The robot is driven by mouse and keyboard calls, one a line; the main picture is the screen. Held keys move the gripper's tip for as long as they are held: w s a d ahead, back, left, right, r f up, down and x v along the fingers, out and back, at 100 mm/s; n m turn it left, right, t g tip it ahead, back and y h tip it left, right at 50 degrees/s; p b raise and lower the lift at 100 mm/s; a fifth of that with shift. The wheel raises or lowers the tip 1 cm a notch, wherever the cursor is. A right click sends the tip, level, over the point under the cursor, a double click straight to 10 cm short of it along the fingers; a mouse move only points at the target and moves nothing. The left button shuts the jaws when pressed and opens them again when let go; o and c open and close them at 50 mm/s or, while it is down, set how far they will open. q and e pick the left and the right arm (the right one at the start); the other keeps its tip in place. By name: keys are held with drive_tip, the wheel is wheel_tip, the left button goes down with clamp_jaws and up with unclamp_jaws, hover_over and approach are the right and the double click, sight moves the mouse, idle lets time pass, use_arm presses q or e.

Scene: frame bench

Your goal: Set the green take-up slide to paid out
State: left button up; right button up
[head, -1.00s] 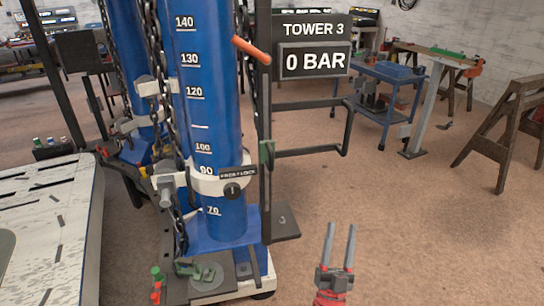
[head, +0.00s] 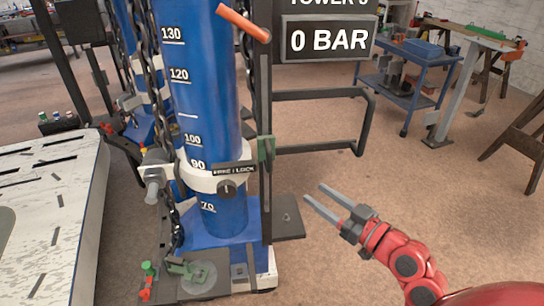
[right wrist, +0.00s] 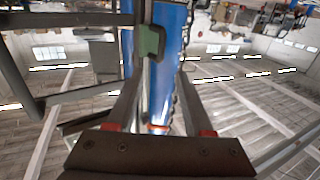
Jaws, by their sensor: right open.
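The green slide (head: 265,148) is a small block on the dark upright rail (head: 265,90) beside the blue tower column (head: 205,105). It also shows in the right wrist view (right wrist: 150,42), ahead of the fingertips and slightly left of the middle between them. My right gripper (head: 314,192) is open and empty, with its fingers pointing up and left toward the rail. It is to the right of the slide and lower in the picture, apart from it. In the right wrist view the open fingers (right wrist: 161,75) frame the rail and blue column. My left gripper is out of view.
A white collar with a FREE/LOCK knob (head: 228,188) rings the column. An orange-handled lever (head: 243,23) sticks out above. A dark tubular frame (head: 366,120) stands right of the rail under the 0 BAR display (head: 328,40). Green parts (head: 187,268) lie at the base.

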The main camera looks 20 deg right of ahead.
sight(269, 170)
drive_tip(key=p+x, duration=0.1)
drive_tip(key=x, duration=0.4)
drive_tip(key=p+x, duration=0.1)
drive_tip(key=x, duration=0.5)
drive_tip(key=p+x, duration=0.2)
drive_tip(key=x, duration=0.3)
drive_tip(key=shift+w+a+r, duration=0.1)
drive_tip(key=shift+a+r, duration=0.05)
drive_tip(key=shift+a, duration=0.2)
drive_tip(key=shift+w+a, duration=0.15)
drive_tip(key=shift+w, duration=0.25)
drive_tip(key=shift+c, duration=0.2)
clamp_jaws()
